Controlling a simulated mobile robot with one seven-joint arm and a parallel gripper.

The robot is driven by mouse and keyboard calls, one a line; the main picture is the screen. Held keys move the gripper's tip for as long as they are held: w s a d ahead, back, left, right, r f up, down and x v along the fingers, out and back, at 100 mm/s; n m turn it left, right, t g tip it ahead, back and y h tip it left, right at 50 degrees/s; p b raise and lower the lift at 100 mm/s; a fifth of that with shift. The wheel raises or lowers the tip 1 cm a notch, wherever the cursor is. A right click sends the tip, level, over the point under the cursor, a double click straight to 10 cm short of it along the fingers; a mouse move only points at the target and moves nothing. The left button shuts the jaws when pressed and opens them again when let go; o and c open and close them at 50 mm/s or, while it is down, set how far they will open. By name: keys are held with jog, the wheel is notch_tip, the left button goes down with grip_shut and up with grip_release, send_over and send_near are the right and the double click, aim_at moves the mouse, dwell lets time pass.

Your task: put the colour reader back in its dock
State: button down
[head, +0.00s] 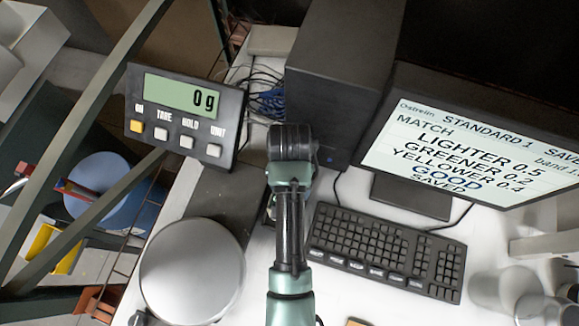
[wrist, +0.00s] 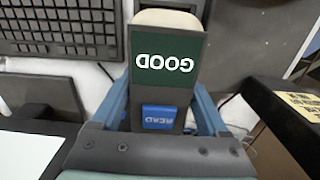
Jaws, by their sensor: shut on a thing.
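In the wrist view the colour reader (wrist: 165,85) is a dark handheld device with a green screen reading GOOD and a blue READ button, both upside down. My gripper (wrist: 160,104) is shut on it, with one blue finger along each side. A pale rounded part shows at the reader's far end. In the head view my arm hides the gripper and most or all of the reader. I cannot make out the dock for certain in either view.
A keyboard (head: 385,250) and a monitor (head: 470,140) reading GOOD and SAVED are right of my arm. A dark computer case (head: 335,75) stands behind. A scale display (head: 185,115) and round pan (head: 192,270) are left. Pale containers (head: 505,285) stand at lower right.

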jog(key=shift+w+f+p, duration=0.1)
jog(key=shift+f+p, duration=0.2)
jog(key=shift+f, duration=1.7)
jog(key=shift+f, duration=0.1)
grip_release()
jog(key=shift+f, duration=0.1)
notch_tip(320, 180, up, 11)
jog(key=shift+r, duration=0.2)
jog(key=shift+r+p, duration=0.5)
jog(key=shift+p, duration=0.1)
